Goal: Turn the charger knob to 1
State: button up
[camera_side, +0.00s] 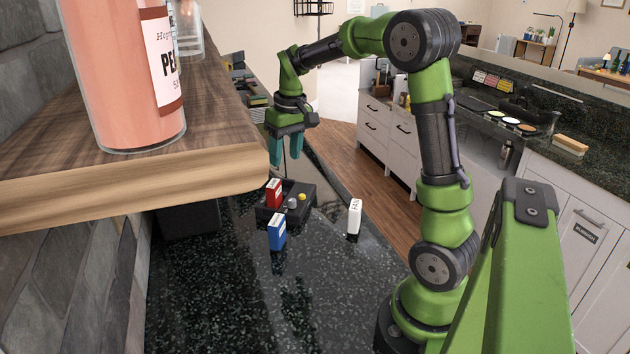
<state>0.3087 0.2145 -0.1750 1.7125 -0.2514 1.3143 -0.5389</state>
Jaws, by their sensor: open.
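A dark, low box, which looks like the charger (308,212), lies on the black speckled counter. A small round grey knob (292,203) and a yellow round part (302,197) show on its top. The knob's setting and any numbers are too small to read. A red block (273,193) stands at the box's left side; I cannot tell whether it sits in it. My gripper (286,161) points down, with its two teal fingers apart and nothing seen between them. In the picture it is above the box, apart from the knob.
A blue block (277,233) stands in front of the box. A white block with dark lettering (354,217) stands to its right. A wooden shelf (150,188) with a pink bottle (120,75) fills the upper left. The counter's front (225,310) is largely clear.

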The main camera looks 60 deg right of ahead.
jog(key=n+g, duration=0.1)
jog(key=n, duration=0.1)
send_over(292, 200)
jog(key=shift+n, duration=0.7)
notch_tip(292, 200, down, 16)
jog(key=shift+w+f, duration=0.1)
grip_shut()
